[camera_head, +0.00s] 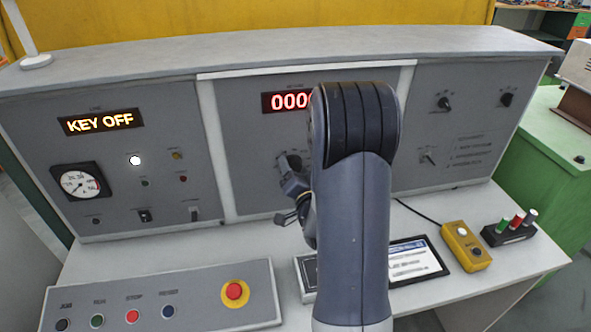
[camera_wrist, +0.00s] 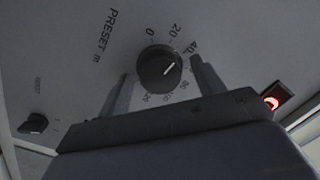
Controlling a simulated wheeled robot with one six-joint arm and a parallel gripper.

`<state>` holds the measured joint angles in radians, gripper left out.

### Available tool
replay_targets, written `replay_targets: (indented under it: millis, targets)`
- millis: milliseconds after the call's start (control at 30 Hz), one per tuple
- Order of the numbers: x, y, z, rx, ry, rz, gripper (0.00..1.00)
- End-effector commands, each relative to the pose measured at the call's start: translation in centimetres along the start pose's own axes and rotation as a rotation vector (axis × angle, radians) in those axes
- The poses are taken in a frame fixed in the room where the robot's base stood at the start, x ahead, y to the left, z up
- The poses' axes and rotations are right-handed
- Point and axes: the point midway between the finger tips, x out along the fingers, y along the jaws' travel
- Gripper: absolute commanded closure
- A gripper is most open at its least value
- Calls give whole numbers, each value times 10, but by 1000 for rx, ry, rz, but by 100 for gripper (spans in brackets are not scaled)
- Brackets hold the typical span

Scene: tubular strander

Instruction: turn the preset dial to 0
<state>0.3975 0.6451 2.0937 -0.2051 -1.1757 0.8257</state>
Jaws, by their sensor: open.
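The preset dial (camera_wrist: 158,68) is a round black knob with a white pointer line, set in a grey panel under the label PRESET m. Its pointer aims up and right in the wrist view, roughly at the 40 mark; the 0 mark stands just above the knob. My gripper (camera_wrist: 161,67) is open, with one finger on each side of the dial and visible gaps to it. In the head view my gripper (camera_head: 293,187) is at the middle panel, partly behind my arm, and hides much of the dial area.
A red display (camera_head: 286,101) reads zeros, its right part hidden by my arm. A tablet (camera_head: 418,262), yellow box (camera_head: 466,246) and red stop button (camera_head: 235,291) are on the desk below.

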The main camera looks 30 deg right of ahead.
Motion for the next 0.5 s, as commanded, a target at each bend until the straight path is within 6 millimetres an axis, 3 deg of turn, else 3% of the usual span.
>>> replay_targets:
  millis: [67,500]
  targets:
    - [0,0,0,0,0,0,37]
    - [0,0,0,0,0,0,73]
